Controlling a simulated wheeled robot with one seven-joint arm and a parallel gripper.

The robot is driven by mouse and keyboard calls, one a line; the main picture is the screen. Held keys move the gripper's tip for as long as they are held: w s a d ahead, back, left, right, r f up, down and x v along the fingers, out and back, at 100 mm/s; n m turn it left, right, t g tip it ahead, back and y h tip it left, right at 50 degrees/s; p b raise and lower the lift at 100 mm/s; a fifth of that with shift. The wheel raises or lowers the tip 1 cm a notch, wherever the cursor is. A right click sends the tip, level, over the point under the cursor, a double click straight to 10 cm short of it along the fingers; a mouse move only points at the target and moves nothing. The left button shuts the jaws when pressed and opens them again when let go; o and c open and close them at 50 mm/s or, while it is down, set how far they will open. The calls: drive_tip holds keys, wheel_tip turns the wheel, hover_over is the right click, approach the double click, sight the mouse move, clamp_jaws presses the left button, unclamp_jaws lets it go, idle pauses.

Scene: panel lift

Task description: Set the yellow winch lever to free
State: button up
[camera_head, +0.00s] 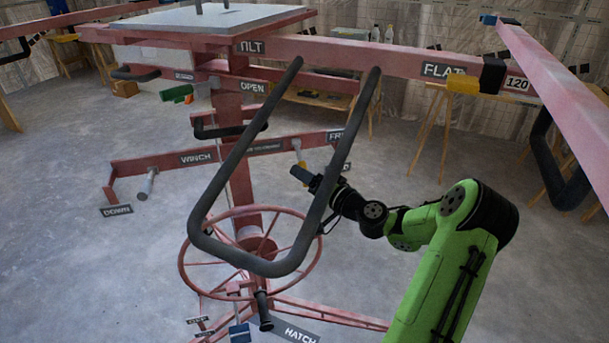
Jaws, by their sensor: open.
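The yellow winch lever (297,145) is small in the picture, at the right end of the red winch bar (230,149), just right of the post. A label (336,135) beginning "FR" is to the upper right of the lever. A second label below it is mostly hidden behind the black handle frame and my wrist. My gripper (302,174) is open and empty, just below the lever in the picture. I cannot tell whether it touches the lever. The exact angle of the lever is hard to tell.
A black U-shaped handle (224,178) hangs in front of the post, close to my wrist. A red handwheel (187,266) is below. A red beam with a "FLAT" label (443,69) crosses above. Grey floor (70,240) is clear at left.

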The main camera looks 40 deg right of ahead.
drive_tip(key=shift+w, duration=0.4)
drive_tip(key=shift+c, duration=0.2)
clamp_jaws()
drive_tip(key=shift+s+r, duration=0.1)
drive_tip(key=shift+s, duration=0.1)
